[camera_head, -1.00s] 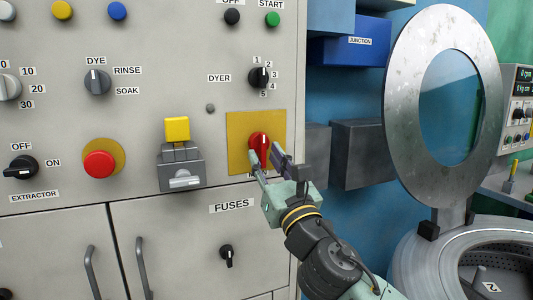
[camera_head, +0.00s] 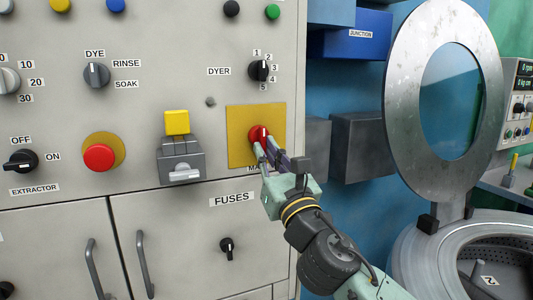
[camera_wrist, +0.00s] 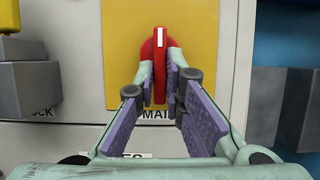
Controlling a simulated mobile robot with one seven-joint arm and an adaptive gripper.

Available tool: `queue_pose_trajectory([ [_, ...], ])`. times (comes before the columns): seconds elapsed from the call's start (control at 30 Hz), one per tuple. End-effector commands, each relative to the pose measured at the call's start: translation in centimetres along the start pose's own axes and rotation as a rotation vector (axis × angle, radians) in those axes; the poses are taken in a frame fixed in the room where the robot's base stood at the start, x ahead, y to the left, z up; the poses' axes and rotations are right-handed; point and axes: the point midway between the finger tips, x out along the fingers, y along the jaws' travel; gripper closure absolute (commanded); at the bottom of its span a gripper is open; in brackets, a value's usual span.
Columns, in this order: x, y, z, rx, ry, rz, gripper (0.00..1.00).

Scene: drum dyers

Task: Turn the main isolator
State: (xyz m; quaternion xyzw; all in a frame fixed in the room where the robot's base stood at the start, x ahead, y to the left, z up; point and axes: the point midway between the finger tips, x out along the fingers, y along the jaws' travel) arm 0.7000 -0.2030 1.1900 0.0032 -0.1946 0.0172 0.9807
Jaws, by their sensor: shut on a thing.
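The main isolator is a red rotary handle (camera_head: 258,131) on a yellow plate (camera_head: 240,133) on the grey panel. In the wrist view the red handle (camera_wrist: 160,52) stands upright with a white mark at its top. My gripper (camera_head: 266,152) reaches it from the lower right. In the wrist view my gripper (camera_wrist: 160,80) has a finger on each side of the handle's grip and is shut on it. The fingers hide part of the handle in the head view, and the label below is partly covered.
A yellow-topped grey box (camera_head: 181,160) sits left of the plate, with a red button (camera_head: 99,157) farther left. The dyer knob (camera_head: 259,71) is above. A grey box (camera_head: 361,150) and a drum with its open round lid (camera_head: 403,110) stand to the right.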

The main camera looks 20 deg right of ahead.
Motion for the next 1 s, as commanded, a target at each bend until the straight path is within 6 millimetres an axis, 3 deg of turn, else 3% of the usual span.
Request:
queue_pose_trajectory([
  [0.47,-0.1,0.5,-0.1,0.111,-0.002,-0.042,1.0],
  [1.0,0.2,1.6,0.5,0.562,-0.002,-0.227,1.0],
])
